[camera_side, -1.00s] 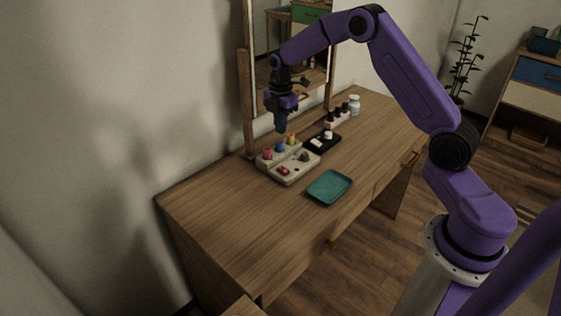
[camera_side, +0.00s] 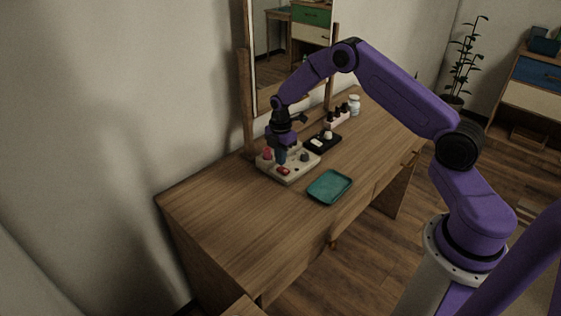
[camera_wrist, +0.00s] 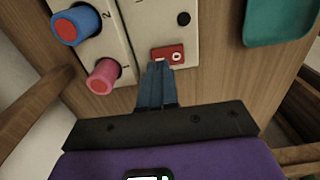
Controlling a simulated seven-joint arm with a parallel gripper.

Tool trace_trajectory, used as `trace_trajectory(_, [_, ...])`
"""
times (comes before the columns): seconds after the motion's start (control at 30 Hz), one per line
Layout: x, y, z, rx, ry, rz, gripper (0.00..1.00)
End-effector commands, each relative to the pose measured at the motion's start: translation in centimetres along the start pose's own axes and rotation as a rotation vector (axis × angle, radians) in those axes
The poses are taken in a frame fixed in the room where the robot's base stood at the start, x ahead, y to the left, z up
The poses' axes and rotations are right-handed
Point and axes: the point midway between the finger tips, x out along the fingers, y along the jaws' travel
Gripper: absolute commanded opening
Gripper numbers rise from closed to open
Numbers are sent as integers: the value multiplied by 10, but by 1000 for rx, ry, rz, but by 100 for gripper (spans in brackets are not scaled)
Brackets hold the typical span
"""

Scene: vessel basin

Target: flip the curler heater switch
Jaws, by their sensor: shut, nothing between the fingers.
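The curler heater (camera_side: 296,174) is a pale box on the vanity table, with a red rocker switch (camera_side: 284,171) on its front part. In the wrist view the red switch (camera_wrist: 168,54) lies just beyond my fingertips, with a white mark on its right part. My gripper (camera_side: 281,163) is shut and empty, pointing down at the switch. In the wrist view the blue fingertips (camera_wrist: 160,63) are at the switch's near edge; I cannot tell whether they touch it. A pink roller (camera_wrist: 103,76) and a blue roller (camera_wrist: 76,25) stand on the heater's left side.
A teal tray (camera_side: 330,187) lies right of the heater. A black tray (camera_side: 322,143) with small items, dark-capped bottles (camera_side: 343,111) and a white jar (camera_side: 354,105) stand behind. A mirror (camera_side: 290,55) rises at the back. The table's front left is clear.

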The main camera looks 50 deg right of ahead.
Motion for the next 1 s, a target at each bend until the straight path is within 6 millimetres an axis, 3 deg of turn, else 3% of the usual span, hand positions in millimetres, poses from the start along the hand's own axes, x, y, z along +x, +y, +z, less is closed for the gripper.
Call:
trace_trajectory(0.23, [18, 0, 0, 1, 0, 1, 0])
trace_trajectory(1.0, [23, 0, 0, 0, 0, -1, 0])
